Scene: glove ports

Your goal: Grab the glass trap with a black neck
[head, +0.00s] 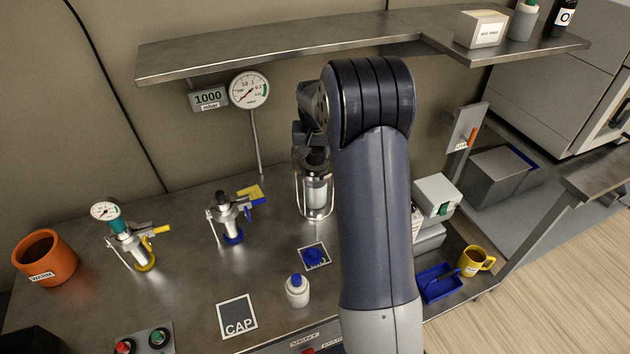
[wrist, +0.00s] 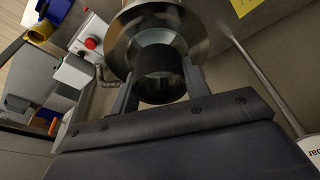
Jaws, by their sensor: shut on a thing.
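The glass trap with a black neck (head: 317,192) stands upright at the back of the bench, within what looks like a thin metal frame. Its black neck shows in the wrist view (wrist: 160,72), below a wide metallic round part. My gripper (wrist: 158,90) is shut on the neck, one finger on each side. In the head view my gripper (head: 312,145) is at the top of the trap, partly hidden by my arm. I cannot tell whether the trap is lifted off the bench.
Left of the trap stand a blue-based device (head: 230,225) and a yellow-based one with a gauge (head: 130,245). A white bottle (head: 297,291) and a CAP mat (head: 238,316) are in front. A steel shelf (head: 260,45) hangs above. A pressure gauge (head: 249,90) stands behind.

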